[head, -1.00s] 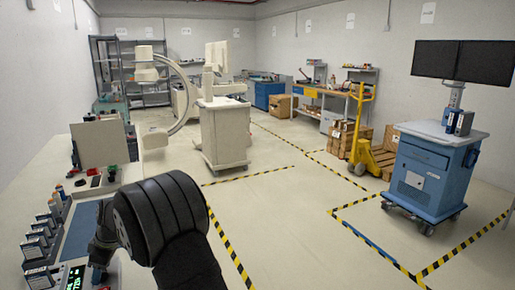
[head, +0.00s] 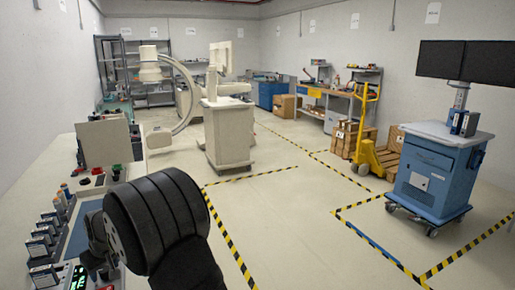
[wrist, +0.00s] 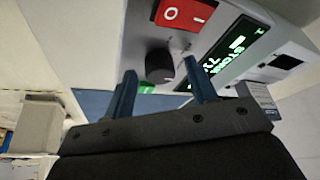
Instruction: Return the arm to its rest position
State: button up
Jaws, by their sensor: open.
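My gripper shows in the wrist view as two blue fingers (wrist: 161,84) set apart, with nothing held between them. Ahead of the fingers is a grey panel with a black knob (wrist: 159,66), a red switch (wrist: 184,14) and a lit green display (wrist: 228,55). I cannot tell the gap between the fingertips and the panel. In the head view my black arm is bent over the near edge of the bench at lower left, and it hides most of my gripper.
The white bench (head: 40,192) holds a row of small boxes (head: 42,240), a blue mat and an upright grey panel (head: 104,143). A blue cart (head: 437,172) with monitors stands at right. A pale cart (head: 229,135) stands mid-room. The floor between is open, with striped tape.

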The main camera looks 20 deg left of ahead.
jog(key=v, duration=0.7)
jog(key=shift+r, duration=0.45)
jog(key=shift+d, duration=0.1)
jog(key=o, duration=1.1)
jog(key=shift+c, duration=0.2)
notch_tip(320, 180, up, 14)
jog(key=w+d+m, duration=0.1)
jog(key=w+m, duration=0.1)
jog(key=m, duration=0.4)
jog(key=x, duration=1)
jog(key=shift+w+d, duration=0.35)
jog(key=v, duration=1)
jog(key=shift+s, duration=0.15)
